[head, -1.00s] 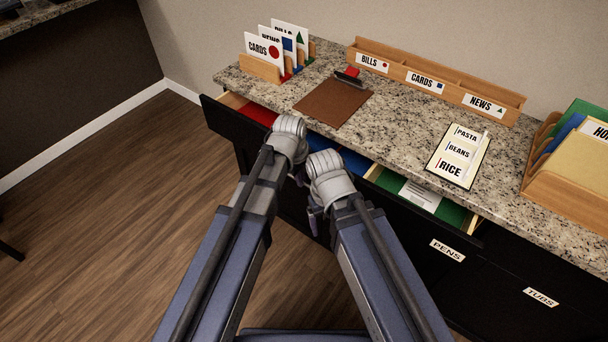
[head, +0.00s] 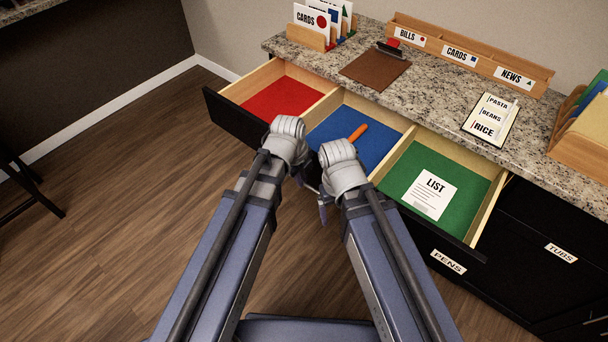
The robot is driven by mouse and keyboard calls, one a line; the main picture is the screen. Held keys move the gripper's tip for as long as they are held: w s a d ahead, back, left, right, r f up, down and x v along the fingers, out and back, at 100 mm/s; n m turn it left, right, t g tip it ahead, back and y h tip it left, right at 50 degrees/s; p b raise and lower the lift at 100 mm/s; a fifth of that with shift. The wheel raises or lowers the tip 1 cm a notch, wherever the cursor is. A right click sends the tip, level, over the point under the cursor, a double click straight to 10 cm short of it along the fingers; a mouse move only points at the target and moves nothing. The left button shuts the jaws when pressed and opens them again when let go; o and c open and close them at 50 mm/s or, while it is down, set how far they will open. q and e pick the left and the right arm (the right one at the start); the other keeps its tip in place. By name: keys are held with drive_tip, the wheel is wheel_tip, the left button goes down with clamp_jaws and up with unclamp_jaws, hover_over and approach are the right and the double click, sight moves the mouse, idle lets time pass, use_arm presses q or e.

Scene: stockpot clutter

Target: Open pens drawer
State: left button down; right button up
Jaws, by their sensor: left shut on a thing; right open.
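The pens drawer is pulled well out, its black front (head: 236,117) bearing a PENS label (head: 447,262) near the right end. It has red, blue and green lined compartments. An orange item (head: 358,132) lies in the blue one and a LIST sheet (head: 435,189) in the green one. My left gripper (head: 311,172) is at the middle of the drawer front, shut on what appears to be its handle; the wrists hide the contact. My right gripper (head: 323,208) is just below, open, its fingers mostly hidden.
The granite counter (head: 430,93) above holds a clipboard (head: 375,70), a card rack (head: 318,35), a labelled wooden sorter (head: 470,52), a PASTA, BEANS, RICE list (head: 490,118) and a file holder (head: 585,135). A closed TUBS front (head: 561,252) is at right.

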use_arm(q)
drive_tip(key=c, duration=0.9)
unclamp_jaws()
drive_tip(key=r+p, duration=0.5)
drive_tip(key=s+r+p, duration=0.1)
drive_tip(key=r+p, duration=0.1)
drive_tip(key=shift+s+a+r+p, duration=0.1)
drive_tip(key=shift+a+r+p, duration=0.25)
drive_tip(key=shift+a, duration=0.05)
drive_tip(key=shift+s, duration=0.1)
